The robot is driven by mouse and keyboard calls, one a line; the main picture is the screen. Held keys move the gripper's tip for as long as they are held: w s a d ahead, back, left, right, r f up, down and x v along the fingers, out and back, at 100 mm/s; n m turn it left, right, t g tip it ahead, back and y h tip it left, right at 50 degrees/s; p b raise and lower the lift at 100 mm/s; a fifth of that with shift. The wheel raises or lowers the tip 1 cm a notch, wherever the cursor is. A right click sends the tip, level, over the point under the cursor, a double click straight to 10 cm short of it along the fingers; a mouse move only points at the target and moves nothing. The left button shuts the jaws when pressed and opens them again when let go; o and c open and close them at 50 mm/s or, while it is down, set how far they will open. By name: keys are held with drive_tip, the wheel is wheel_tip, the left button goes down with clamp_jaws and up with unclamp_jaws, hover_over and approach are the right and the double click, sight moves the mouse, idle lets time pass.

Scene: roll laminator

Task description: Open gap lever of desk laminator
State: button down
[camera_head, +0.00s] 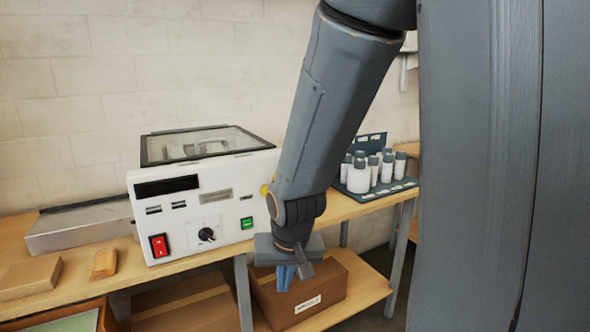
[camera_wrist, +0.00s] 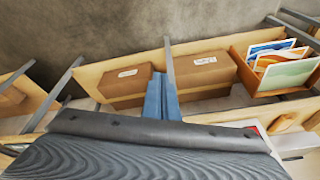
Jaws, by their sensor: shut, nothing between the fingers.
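The desk laminator (camera_head: 195,205) is a white box with a dark display, a red switch (camera_head: 159,245), a black knob (camera_head: 207,234) with a short pointer, and a green button (camera_head: 247,223). It stands on the wooden bench. A small yellow part (camera_head: 265,190) shows at its right edge, mostly hidden behind my arm. I cannot tell whether this is the gap lever. My gripper (camera_head: 285,278) is shut and empty, pointing down in front of the bench, right of the laminator and apart from it. In the wrist view its blue fingers (camera_wrist: 161,98) are together.
Cardboard boxes (camera_head: 318,296) sit on the lower shelf behind my gripper. A wooden block (camera_head: 104,263) lies at left. The wrist view shows a bin of pictures (camera_wrist: 243,76).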

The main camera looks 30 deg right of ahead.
drive_tip(key=w+d+r+m+t+h+b, duration=0.1)
drive_tip(key=w+d+r+m+t+b, duration=0.1)
drive_tip(key=w+d+r+m+t, duration=0.4)
drive_tip(key=w+d+r+m+t+h+b, duration=0.1)
drive_tip(key=w+d+r+m+t+b, duration=0.2)
drive_tip(key=w+d+m, duration=0.6)
drive_tip(key=w+d+r+m+t+b, duration=0.1)
drive_tip(key=w+d+r+m+t, duration=0.1)
drive_tip(key=d+r+m+t, duration=0.2)
wheel_tip(320, 180, up, 2)
drive_tip(key=shift+r+t+y, duration=0.15)
drive_tip(key=shift+t+y, duration=0.15)
drive_tip(key=shift+y, duration=0.1)
drive_tip(key=shift+w, duration=0.1)
drive_tip(key=w+a+p, duration=0.2)
drive_tip(key=w, duration=0.7)
drive_tip(key=shift+a+r, duration=0.35)
drive_tip(key=shift+r, duration=0.05)
